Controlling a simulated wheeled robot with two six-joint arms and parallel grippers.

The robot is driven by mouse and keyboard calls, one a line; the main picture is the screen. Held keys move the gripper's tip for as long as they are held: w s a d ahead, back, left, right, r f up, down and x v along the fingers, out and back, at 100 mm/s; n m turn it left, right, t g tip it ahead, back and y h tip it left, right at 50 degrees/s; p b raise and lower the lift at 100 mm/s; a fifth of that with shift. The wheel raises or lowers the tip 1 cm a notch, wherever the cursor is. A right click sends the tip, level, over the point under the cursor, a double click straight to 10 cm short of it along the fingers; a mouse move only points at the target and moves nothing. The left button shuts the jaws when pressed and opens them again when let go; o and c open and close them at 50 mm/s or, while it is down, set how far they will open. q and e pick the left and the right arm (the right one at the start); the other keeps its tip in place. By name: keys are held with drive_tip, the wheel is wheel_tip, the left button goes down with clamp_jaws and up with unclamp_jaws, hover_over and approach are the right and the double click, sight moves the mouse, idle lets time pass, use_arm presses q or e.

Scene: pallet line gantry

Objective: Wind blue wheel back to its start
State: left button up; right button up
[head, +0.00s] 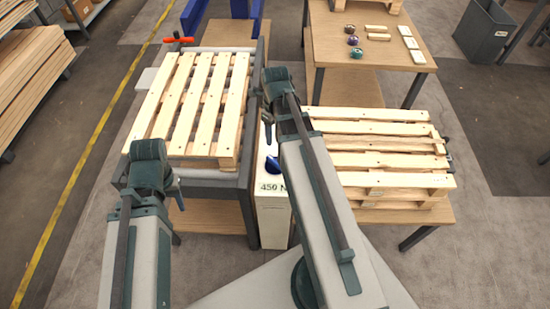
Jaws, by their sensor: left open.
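The blue wheel (272,168) is on the upright white box marked "450 N" (272,212), between the two pallet stations. Only part of the wheel shows beside my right arm. My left gripper (177,194) hangs low at the near left corner of the left pallet frame, apart from the wheel. It is open and mostly hidden by its own wrist. My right gripper (267,128) points down just beyond the wheel, close to the top of the white box. Its fingers are too small and dark to tell whether they are open.
A wooden pallet (200,98) lies on the left grey frame, with a red-handled part (178,40) at its far end. Stacked pallets (385,160) stand on the right. A table (345,50) behind holds small coloured parts and wood blocks. A grey bin (484,32) stands far right.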

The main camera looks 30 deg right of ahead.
sight(275, 161)
wheel_tip(275, 161, down, 14)
drive_tip(key=b, duration=1.4)
drive_tip(key=shift+r, duration=0.1)
clamp_jaws()
